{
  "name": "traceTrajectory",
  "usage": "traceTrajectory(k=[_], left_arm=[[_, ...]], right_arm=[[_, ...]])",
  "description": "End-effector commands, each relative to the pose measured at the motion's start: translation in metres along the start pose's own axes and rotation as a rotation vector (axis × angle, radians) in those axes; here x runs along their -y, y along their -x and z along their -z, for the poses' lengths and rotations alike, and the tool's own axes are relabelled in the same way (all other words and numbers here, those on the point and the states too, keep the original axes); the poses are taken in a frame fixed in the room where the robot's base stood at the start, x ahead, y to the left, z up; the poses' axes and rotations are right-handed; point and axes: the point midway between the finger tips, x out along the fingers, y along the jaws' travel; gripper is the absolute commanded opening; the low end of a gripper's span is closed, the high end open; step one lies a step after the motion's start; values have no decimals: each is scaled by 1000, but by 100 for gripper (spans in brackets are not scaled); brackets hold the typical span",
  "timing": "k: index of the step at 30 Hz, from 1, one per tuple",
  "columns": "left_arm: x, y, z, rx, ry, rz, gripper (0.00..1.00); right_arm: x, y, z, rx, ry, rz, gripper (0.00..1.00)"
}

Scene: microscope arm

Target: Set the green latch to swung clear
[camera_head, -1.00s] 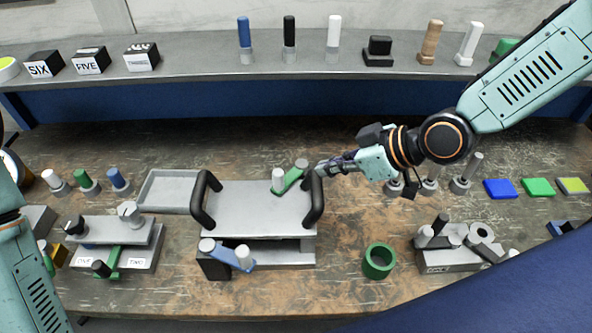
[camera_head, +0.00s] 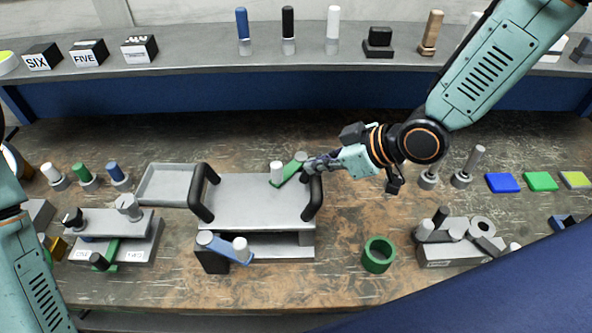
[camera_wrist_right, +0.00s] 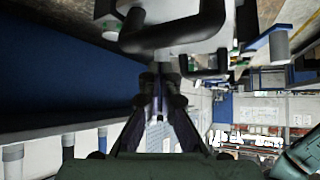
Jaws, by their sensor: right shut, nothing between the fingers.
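The green latch (camera_head: 290,172) is a short bar on the back right edge of a grey metal plate (camera_head: 250,205). It has a white knob (camera_head: 276,170) at its left end and a grey round pivot (camera_head: 300,156) at its right end, and it lies slanted. My right gripper (camera_head: 307,166) is shut and empty, its tips beside the pivot end and the top of the plate's right black handle. Whether they touch is unclear. In the right wrist view the fingers (camera_wrist_right: 159,85) are together below a black handle (camera_wrist_right: 180,35); the latch is not distinguishable there. My left gripper is out of view.
A blue latch (camera_head: 228,248) with a white knob sits at the plate's front left. Black handles (camera_head: 202,192) rise at both plate sides. A green ring (camera_head: 378,255) and a grey fixture (camera_head: 437,256) stand to the right, a tray (camera_head: 165,184) to the left.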

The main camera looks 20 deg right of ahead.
Motion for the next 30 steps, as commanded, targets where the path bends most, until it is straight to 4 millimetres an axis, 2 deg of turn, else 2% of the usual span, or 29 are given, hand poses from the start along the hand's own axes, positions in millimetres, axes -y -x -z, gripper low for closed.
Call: traceTrajectory(k=[16, 21, 30], left_arm=[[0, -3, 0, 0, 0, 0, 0], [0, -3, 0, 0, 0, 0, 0], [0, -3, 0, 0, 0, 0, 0]], right_arm=[[1, -54, 0, 1, 2, 2, 0], [2, -61, 0, -1, 1, 2, 0], [1, -62, 1, -2, 0, 2, 0]])
